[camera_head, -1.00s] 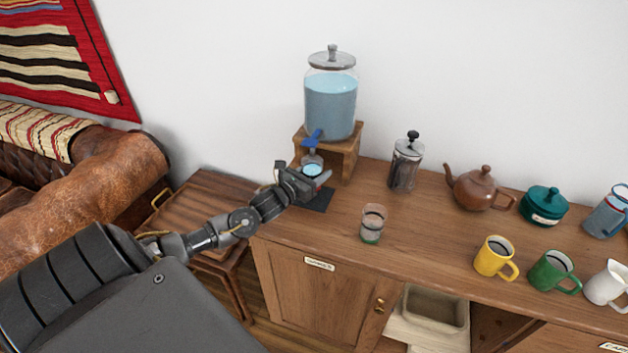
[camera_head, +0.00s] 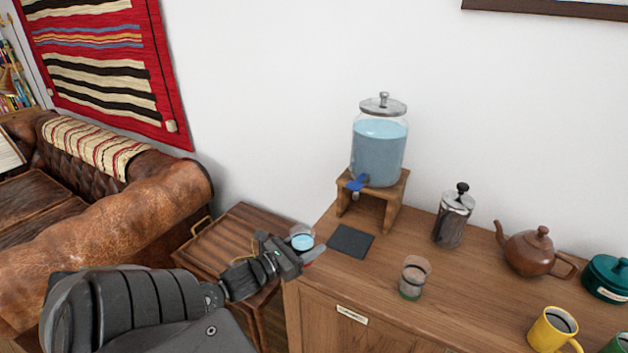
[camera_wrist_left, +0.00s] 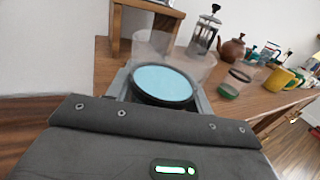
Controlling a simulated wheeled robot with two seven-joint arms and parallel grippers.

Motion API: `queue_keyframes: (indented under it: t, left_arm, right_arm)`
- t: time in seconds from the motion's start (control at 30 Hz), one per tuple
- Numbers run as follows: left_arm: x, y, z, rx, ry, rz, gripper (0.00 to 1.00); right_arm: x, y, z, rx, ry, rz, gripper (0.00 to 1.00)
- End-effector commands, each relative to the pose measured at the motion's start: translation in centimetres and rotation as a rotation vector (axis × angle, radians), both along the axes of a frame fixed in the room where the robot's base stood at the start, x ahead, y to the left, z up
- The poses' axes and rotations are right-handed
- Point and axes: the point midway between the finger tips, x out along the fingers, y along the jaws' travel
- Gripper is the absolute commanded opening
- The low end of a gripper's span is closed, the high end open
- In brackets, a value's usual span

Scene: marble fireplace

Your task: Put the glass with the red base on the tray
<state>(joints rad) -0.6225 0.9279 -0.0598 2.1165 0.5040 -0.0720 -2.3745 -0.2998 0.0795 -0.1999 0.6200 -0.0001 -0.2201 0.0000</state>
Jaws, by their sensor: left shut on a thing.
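My left gripper (camera_head: 290,254) is shut on a clear glass (camera_head: 302,238) holding pale blue water, held upright by the cabinet's left end. A little red shows low by the fingers; the base is mostly hidden. In the left wrist view the glass (camera_wrist_left: 163,84) stands between the fingers, its water surface facing the camera. The striped wooden tray (camera_head: 222,240), with a brass handle, lies on the low stand left of the cabinet, partly behind my arm and gripper. My right gripper is out of view.
A water dispenser (camera_head: 379,150) with a blue tap stands on a wooden riser; a bare dark mat (camera_head: 351,241) lies before it. A green-based glass (camera_head: 413,277), French press (camera_head: 453,216), teapot (camera_head: 538,252) and yellow mug (camera_head: 553,331) stand to the right. A leather sofa (camera_head: 110,230) is left.

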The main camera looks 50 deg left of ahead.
Motion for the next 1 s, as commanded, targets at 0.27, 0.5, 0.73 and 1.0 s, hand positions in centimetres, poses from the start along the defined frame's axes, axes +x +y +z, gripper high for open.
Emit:
queue_keyframes:
  t: [0.27,0.5,0.73,1.0]
  left_arm:
    - [-0.2,0.0,0.1,0.001,-0.003,-0.001,0.14]
    - [0.0,-0.6,0.1,-0.002,-0.005,-0.008,0.14]
    - [1.5,-8.2,0.2,-0.01,-0.014,-0.125,0.14]
    - [2.5,-19.8,3.4,-0.004,-0.014,-0.346,0.14]
  right_arm:
    - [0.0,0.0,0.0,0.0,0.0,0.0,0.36]
    - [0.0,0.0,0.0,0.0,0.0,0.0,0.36]
    - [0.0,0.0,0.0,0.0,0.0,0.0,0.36]
    - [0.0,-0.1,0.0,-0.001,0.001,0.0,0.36]
